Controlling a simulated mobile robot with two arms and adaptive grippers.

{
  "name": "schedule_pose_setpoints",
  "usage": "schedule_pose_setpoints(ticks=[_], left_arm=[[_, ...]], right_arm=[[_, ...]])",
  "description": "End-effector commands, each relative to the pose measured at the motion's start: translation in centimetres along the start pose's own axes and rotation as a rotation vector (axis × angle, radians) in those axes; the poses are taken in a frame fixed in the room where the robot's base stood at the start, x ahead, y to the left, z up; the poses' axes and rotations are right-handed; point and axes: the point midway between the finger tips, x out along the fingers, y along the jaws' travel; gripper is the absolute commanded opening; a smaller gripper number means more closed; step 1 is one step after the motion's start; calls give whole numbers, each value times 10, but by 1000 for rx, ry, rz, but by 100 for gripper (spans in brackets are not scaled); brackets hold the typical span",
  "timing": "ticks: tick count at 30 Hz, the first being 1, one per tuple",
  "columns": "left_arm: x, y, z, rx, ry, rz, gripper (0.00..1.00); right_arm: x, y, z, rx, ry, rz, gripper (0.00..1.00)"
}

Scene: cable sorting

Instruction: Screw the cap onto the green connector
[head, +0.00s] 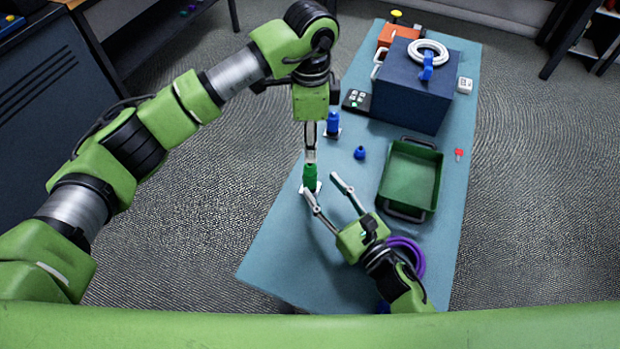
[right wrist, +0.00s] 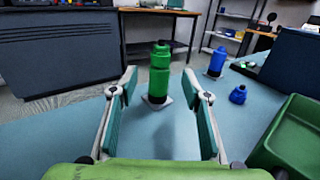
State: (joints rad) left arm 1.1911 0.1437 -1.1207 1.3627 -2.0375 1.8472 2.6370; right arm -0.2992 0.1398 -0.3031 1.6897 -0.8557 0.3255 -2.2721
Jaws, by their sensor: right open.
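The green connector (head: 310,177) stands upright on a small pale plate on the table, and it also shows in the right wrist view (right wrist: 159,84). A darker green cap-like piece (right wrist: 161,50) sits at its top; I cannot tell whether it is threaded on. My right gripper (head: 322,184) is open and empty, its fingers pointing at the connector, which stands between and beyond the fingertips in the right wrist view.
A blue connector (head: 333,122) stands farther back, with a loose blue cap (head: 360,153) near it. A green tray (head: 437,170) lies right, before a dark blue box (head: 412,95). A purple cable coil (head: 417,256) lies by my right wrist. The table's front left is clear.

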Motion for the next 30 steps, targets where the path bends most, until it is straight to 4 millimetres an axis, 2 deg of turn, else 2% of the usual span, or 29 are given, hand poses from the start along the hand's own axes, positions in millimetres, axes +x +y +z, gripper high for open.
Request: schedule_pose_setpoints(ticks=[6, 12, 24, 29, 30], left_arm=[[0, 0, 0, 0, 0, 0, 35], [0, 0, 0, 0, 0, 0, 35], [0, 0, 0, 0, 0, 0, 35], [0, 0, 0, 0, 0, 0, 35], [0, 0, 0, 0, 0, 0, 35]], right_arm=[[35, 0, 1, -1, -3, 0, 44], [57, 0, 0, 1, -1, 0, 44], [63, 0, 0, 0, 1, 0, 44], [63, 0, 0, 0, 1, 0, 2], [63, 0, 0, 0, 1, 0, 0]])
